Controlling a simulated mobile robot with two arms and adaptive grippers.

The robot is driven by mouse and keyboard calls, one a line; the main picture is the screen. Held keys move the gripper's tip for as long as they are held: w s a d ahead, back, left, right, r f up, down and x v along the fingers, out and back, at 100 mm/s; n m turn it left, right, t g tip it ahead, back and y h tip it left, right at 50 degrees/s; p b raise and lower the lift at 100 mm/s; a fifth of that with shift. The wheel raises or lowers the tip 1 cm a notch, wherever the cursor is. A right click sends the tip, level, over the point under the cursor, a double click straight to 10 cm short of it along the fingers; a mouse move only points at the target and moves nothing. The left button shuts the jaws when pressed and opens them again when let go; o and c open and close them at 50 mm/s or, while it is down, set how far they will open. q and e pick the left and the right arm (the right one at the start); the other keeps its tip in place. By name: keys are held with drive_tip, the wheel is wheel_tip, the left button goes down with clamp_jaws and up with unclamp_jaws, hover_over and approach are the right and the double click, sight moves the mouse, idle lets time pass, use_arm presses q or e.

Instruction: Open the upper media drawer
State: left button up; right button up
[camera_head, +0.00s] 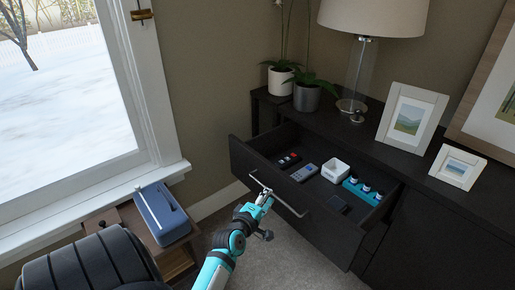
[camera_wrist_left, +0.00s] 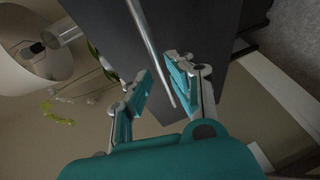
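The upper media drawer (camera_head: 310,215) of the dark cabinet (camera_head: 440,215) stands pulled well out, its inside in view. Its long metal bar handle (camera_head: 291,208) runs along the front; the bar also shows in the left wrist view (camera_wrist_left: 152,50). My left gripper (camera_head: 265,193) is at the handle's left end. In the left wrist view its two fingers (camera_wrist_left: 160,80) are apart, with the bar's end between them and gaps visible. I cannot tell whether a finger touches the bar. My right gripper is not in view.
The drawer holds remotes (camera_head: 304,172), a white box (camera_head: 335,171) and a teal tray (camera_head: 362,192) with small bottles. A lamp (camera_head: 357,75), plants and frames (camera_head: 411,118) stand on the cabinet. A side table (camera_head: 135,235) with a blue case is at left. Carpet is clear below the drawer.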

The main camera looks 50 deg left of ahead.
use_arm(q)
drive_tip(key=v, duration=0.8)
